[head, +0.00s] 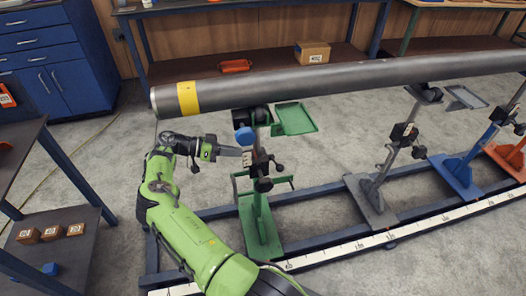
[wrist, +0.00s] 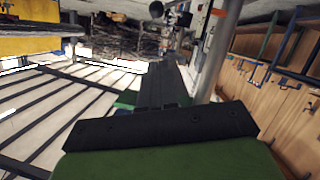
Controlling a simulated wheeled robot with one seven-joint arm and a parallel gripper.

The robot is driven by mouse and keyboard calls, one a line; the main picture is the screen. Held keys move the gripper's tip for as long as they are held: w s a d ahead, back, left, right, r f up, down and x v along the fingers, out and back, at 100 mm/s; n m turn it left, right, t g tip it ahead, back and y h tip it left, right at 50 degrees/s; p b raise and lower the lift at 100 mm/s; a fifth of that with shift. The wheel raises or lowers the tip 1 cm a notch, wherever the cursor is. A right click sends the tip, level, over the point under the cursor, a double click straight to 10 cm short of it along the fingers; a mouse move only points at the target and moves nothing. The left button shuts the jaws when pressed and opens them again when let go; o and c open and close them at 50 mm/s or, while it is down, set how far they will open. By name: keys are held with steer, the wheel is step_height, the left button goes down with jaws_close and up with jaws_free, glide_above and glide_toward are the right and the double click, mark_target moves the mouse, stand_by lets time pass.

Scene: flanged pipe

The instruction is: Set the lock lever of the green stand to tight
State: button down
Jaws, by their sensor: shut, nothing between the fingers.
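The green stand (head: 260,222) holds up the left part of the long grey pipe (head: 330,84). Its upright post carries a dark clamp with black knobs (head: 263,184). A small arm with a dark round end (head: 279,168) sticks out to the right of the clamp and may be the lock lever; its setting is too small to read. My gripper (head: 243,152) is shut and empty, just left of the post at clamp height. Contact cannot be told.
A green tray (head: 294,118) and a blue disc (head: 244,136) sit high by the stand. The grey stand (head: 372,198), blue stand (head: 460,175) and orange stand (head: 508,158) follow rightward on the blue rail frame (head: 325,240). A shelf with boxes (head: 52,233) is at left.

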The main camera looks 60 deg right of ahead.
steer(key=shift+w, duration=0.1)
steer(key=shift+r, duration=0.1)
steer(key=shift+d, duration=0.1)
steer(key=a+f+b+x, duration=0.1)
steer(key=f+b+x, duration=0.1)
steer(key=x, duration=1.1)
steer(key=shift+f+b, duration=0.25)
steer(key=shift+b, duration=0.1)
steer(key=shift+w+a, duration=0.1)
